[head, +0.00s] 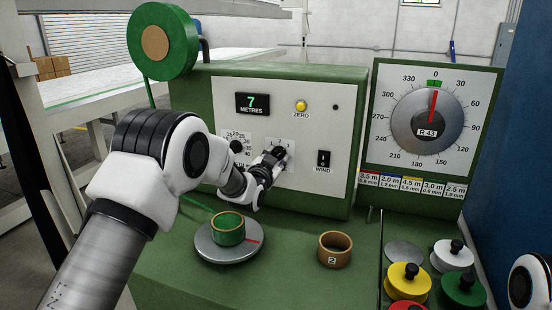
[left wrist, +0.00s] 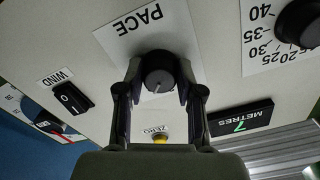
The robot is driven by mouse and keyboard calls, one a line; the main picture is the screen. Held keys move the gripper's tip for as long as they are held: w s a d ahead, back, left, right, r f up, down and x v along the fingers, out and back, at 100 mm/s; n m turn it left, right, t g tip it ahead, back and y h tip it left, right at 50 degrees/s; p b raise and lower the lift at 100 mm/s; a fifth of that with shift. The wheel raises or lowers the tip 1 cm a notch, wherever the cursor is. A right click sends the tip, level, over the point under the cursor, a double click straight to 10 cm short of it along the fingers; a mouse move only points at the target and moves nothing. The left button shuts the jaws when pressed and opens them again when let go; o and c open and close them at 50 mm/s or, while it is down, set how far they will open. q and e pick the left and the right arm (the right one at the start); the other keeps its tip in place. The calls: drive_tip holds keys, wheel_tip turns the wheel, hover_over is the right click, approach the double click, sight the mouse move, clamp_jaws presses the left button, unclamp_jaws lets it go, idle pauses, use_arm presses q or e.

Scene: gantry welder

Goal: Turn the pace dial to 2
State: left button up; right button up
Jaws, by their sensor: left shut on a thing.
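The pace dial (head: 280,153) is a black knob on the grey front panel, on a white plate with the numbers 1, 2 and 3 partly showing above it. My left gripper (head: 271,165) is at the dial, its fingers shut on it from both sides. The left wrist view, upside down, shows the dial (left wrist: 158,70) between the two fingers (left wrist: 159,80) under the printed word PACE. A pale pointer line shows on the knob; the numbers around it are hidden there, so I cannot tell its setting.
The black WIND switch (head: 323,160) is right of the dial, the yellow ZERO button (head: 300,106) above it, and another black knob (head: 236,146) close on the left.

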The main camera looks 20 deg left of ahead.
use_arm(q)
drive_tip(key=n+b, duration=0.4)
drive_tip(key=n, duration=0.4)
drive_tip(key=shift+d, duration=0.1)
drive_tip(key=shift+n, duration=0.4)
idle(0.4)
drive_tip(key=o, duration=1.1)
drive_tip(key=shift+o, duration=0.2)
drive_tip(key=s, duration=1.1)
drive_tip(key=shift+s+a, duration=0.2)
drive_tip(key=shift+s, duration=0.2)
